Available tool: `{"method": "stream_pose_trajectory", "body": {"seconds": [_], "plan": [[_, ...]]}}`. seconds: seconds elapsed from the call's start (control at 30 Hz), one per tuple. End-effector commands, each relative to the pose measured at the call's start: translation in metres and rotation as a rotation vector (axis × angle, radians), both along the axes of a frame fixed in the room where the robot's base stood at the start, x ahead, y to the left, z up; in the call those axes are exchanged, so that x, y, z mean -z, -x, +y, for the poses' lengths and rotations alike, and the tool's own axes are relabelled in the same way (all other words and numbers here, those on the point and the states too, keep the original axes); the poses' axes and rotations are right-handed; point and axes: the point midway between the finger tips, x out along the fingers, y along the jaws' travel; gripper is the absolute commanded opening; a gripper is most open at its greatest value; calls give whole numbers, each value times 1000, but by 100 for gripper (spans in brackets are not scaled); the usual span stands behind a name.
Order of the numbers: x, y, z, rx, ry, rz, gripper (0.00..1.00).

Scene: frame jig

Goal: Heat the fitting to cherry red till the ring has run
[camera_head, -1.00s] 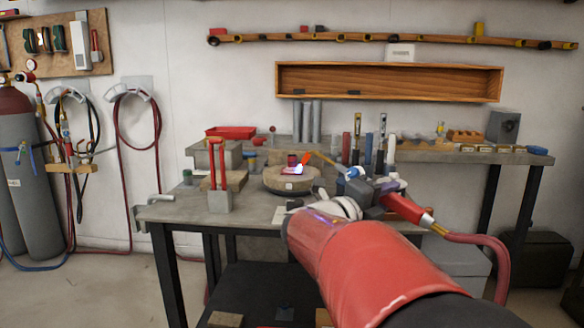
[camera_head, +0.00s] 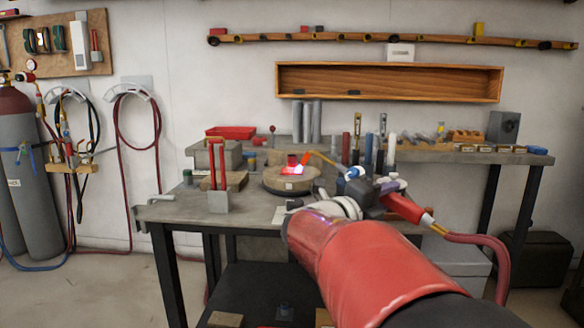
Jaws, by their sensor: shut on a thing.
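The fitting (camera_head: 293,160) stands on a round stone-like pad (camera_head: 290,184) near the middle of the bench. It glows red, with a bright whitish flame spot at its lower right. My gripper (camera_head: 367,188) is shut on the red-handled torch (camera_head: 405,208), to the right of the pad. The torch's thin tip (camera_head: 322,158) points left at the fitting, with an orange glow at its end. The torch stays apart from the fitting. The ring is too small to make out.
A block with red upright tools (camera_head: 219,200) stands left of the pad. Grey cylinders (camera_head: 307,122) and several upright tools (camera_head: 368,150) stand behind. A red hose (camera_head: 475,238) trails from the torch to the right. The bench's front left corner (camera_head: 165,212) is mostly clear.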

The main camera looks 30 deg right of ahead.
Motion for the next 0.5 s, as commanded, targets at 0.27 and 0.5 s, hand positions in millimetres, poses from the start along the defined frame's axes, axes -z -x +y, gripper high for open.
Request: {"method": "stream_pose_trajectory", "body": {"seconds": [0.27, 0.5], "plan": [[-3, 1, 0, 0, 3, -3, 2], [-13, 9, 0, 0, 3, -3, 2]]}}
